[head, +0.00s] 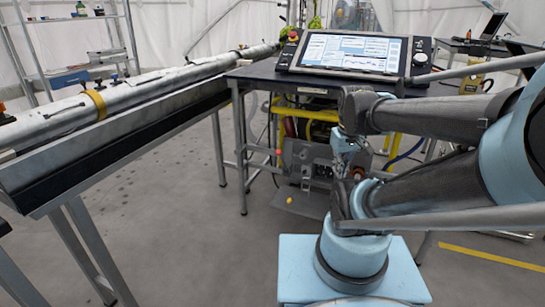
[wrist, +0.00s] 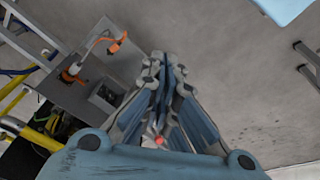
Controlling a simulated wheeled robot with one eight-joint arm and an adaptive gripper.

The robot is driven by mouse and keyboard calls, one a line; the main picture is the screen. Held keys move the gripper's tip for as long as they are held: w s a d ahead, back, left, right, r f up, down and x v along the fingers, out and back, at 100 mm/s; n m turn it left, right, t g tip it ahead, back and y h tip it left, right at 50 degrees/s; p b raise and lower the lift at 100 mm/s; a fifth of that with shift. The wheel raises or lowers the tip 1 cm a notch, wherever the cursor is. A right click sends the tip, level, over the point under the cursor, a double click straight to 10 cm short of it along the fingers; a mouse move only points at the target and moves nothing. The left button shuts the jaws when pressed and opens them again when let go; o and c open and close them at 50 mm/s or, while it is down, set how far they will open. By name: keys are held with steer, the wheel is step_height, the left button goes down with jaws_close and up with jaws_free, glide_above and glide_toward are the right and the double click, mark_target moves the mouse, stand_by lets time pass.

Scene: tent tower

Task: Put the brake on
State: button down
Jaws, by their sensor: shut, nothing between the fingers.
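My gripper (wrist: 162,68) is shut and empty in the wrist view, its fingertips together over the grey floor. To its left is a grey panel (wrist: 120,68) with a bent metal lever (wrist: 91,47) on it. The lever has an orange grip (wrist: 117,44) and an orange base (wrist: 71,76). My fingertips are apart from the lever. Nothing is labelled as the brake, so I cannot tell for sure that this lever is it. In the head view my arm partly covers the area under the table, and my fingertips are hard to make out.
A dark table (head: 262,73) carries a large tilted screen console (head: 352,52). Under it are yellow pipes (head: 303,114) and grey equipment (head: 303,160). A long metal tube (head: 140,92) lies on a rail at left. The floor (head: 190,235) in front is clear.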

steer(key=w+a+r+n, duration=0.1)
steer(key=w+a+n, duration=0.55)
steer(key=w, duration=0.35)
steer(key=w+a+n, duration=0.5)
steer(key=w+n, duration=0.2)
steer(key=w, duration=0.3)
steer(key=w+a+f+n, duration=0.9)
steer(key=w+a+n, duration=0.1)
steer(key=a, duration=0.4)
steer(key=shift+w+a+f+t+y, duration=0.15)
steer(key=shift+w+f+t+y, duration=0.2)
steer(key=shift+w, duration=0.25)
steer(key=d+x, duration=0.1)
steer(key=x, duration=0.9)
steer(key=shift+w+d+r, duration=0.9)
steer(key=shift+w+r, duration=0.05)
steer(key=shift+w, duration=0.15)
